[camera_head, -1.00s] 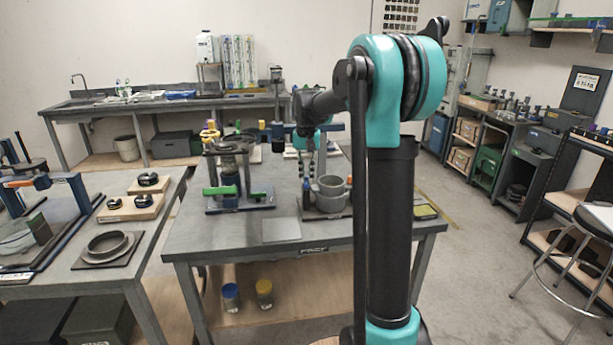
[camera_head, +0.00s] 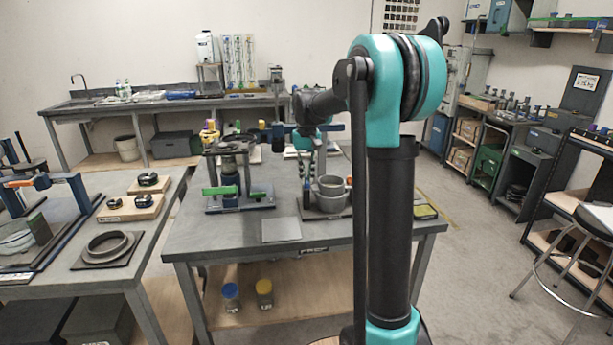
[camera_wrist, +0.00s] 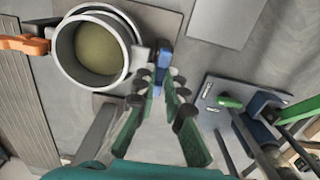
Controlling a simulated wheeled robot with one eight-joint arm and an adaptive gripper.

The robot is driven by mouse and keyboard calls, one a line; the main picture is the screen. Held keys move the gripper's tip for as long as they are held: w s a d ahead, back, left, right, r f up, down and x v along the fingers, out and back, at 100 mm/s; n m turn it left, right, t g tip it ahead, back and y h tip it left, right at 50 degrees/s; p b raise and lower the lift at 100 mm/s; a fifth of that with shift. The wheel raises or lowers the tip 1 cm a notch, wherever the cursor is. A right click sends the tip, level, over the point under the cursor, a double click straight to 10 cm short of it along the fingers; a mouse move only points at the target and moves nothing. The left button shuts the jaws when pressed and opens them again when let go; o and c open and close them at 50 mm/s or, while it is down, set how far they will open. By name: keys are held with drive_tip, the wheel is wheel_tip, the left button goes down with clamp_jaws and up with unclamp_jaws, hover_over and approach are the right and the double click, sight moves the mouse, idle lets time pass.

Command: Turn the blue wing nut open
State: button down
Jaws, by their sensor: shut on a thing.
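The blue wing nut (camera_wrist: 163,58) shows at the tips of my gripper in the wrist view, beside a grey two-part mould or pot (camera_wrist: 62,52). My gripper (camera_wrist: 161,78) has its two green-and-black fingers drawn together at the tips around the blue nut, which is partly hidden between them. In the head view my gripper (camera_head: 307,182) reaches down at the left side of the grey pot (camera_head: 331,201) on the middle table. The nut is too small there to make out clearly.
An orange clamp (camera_wrist: 26,44) sits on the far side of the pot. A stand with a green handle (camera_head: 219,190) is left of my gripper on the same table (camera_head: 220,240). A flat grey plate (camera_head: 281,229) lies near the front edge.

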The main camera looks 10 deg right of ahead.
sight(307, 181)
drive_tip(key=c, duration=1.6)
unclamp_jaws()
drive_tip(key=shift+r, duration=0.1)
wheel_tip(307, 181, up, 12)
drive_tip(key=s+d+f+t, duration=0.2)
drive_tip(key=s+f, duration=1.2)
drive_tip(key=s, duration=0.1)
drive_tip(key=s+d+f+t, duration=0.2)
drive_tip(key=s+f, duration=1.3)
drive_tip(key=shift+s+f, duration=0.2)
